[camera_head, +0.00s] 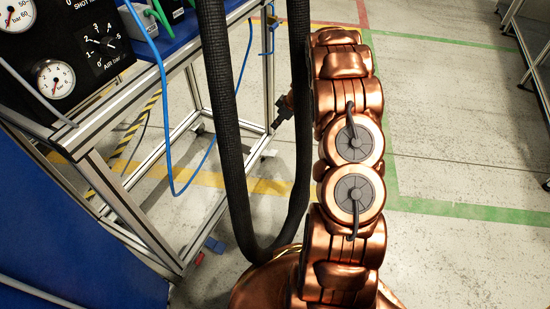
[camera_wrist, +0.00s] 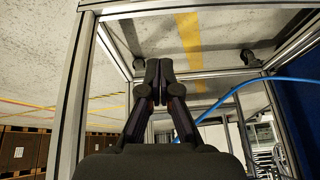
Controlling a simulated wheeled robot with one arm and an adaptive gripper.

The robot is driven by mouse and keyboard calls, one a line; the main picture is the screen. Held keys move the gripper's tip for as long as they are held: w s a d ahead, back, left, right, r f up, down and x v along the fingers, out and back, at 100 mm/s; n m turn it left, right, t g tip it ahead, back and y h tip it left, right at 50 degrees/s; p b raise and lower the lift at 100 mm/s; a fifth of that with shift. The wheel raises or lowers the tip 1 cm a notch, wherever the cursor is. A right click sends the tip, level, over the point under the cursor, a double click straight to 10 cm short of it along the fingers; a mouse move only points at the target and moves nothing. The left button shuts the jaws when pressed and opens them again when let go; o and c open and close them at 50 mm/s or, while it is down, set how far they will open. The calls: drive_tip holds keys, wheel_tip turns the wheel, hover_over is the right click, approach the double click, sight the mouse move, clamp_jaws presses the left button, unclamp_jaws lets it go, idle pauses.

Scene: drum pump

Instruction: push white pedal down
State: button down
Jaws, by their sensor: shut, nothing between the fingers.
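I cannot make out a white pedal in either view. My gripper (camera_head: 282,115) shows as a small dark shape in the head view, left of my copper arm and beside the right leg of the metal frame. In the wrist view, my gripper's two dark fingers (camera_wrist: 158,72) come together at the tips, with nothing between them. They point into the open space of the frame, over floor with a yellow stripe. A small blue item (camera_head: 214,245) and a small red item (camera_head: 199,259) lie low by the frame's near foot; I cannot tell what they are.
The aluminium frame (camera_head: 183,225) stands on the left, with gauges (camera_head: 56,79) on a black panel. A blue hose (camera_head: 166,125) loops down inside it. A thick black hose (camera_head: 232,150) hangs between frame and arm.

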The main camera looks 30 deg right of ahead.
drive_tip(key=d+f+b, duration=0.1)
drive_tip(key=d+f, duration=0.2)
drive_tip(key=f, duration=0.3)
drive_tip(key=shift+w+d+f+t+b, duration=0.3)
drive_tip(key=shift+w+d+b, duration=0.05)
drive_tip(key=shift+w, duration=0.05)
drive_tip(key=b, duration=0.3)
hover_over(272, 153)
drive_tip(key=f, duration=0.8)
drive_tip(key=shift+s+d+f, duration=0.1)
drive_tip(key=shift+s+f, duration=0.15)
drive_tip(key=shift+f, duration=0.05)
wheel_tip(272, 153, down, 2)
drive_tip(key=shift+s+d+f+b, duration=0.1)
drive_tip(key=shift+f+b, duration=0.1)
drive_tip(key=shift+b, duration=0.55)
drive_tip(key=shift+s+d+f+b, duration=0.1)
drive_tip(key=shift+f+b, duration=0.1)
drive_tip(key=shift+f, duration=0.25)
drive_tip(key=shift+s+d+f+b, duration=0.1)
drive_tip(key=shift+f+b, duration=0.1)
drive_tip(key=shift+f, duration=0.2)
drive_tip(key=shift+s+d, duration=0.1)
